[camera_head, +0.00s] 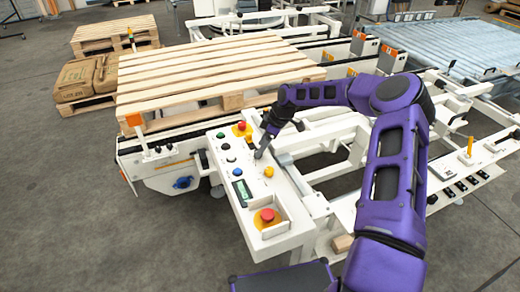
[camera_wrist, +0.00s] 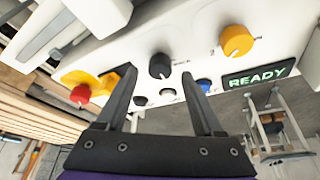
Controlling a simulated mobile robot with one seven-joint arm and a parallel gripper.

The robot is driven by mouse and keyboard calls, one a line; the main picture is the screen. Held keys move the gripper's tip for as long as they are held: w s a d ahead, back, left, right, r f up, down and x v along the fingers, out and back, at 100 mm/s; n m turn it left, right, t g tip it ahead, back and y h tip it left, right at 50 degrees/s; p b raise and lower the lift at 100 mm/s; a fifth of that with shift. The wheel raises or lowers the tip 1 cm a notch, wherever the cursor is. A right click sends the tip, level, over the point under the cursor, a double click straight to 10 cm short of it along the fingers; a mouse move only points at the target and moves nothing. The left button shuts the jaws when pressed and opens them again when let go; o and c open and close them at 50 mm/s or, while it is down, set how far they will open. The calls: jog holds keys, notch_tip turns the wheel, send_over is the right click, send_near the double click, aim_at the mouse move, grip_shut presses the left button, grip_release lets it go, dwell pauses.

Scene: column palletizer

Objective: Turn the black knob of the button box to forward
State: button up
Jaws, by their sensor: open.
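The black knob (camera_wrist: 160,66) stands on the white button box (camera_wrist: 175,30) in the wrist view. It lies between the two fingers of my gripper (camera_wrist: 159,68), which are apart, one on each side. I cannot tell whether either finger touches it. Its exact setting is too small to read. In the head view my gripper (camera_head: 259,154) points down at the white button box (camera_head: 254,194), and the black knob is hard to make out beside the fingers.
A yellow knob (camera_wrist: 236,40) and a READY display (camera_wrist: 258,76) are right of the black knob; a red button (camera_wrist: 81,94) is left. A large red button (camera_head: 267,216) sits at the box's near end. A wooden pallet (camera_head: 205,75) lies behind the box.

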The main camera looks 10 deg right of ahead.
jog(key=shift+x, duration=0.8)
grip_shut()
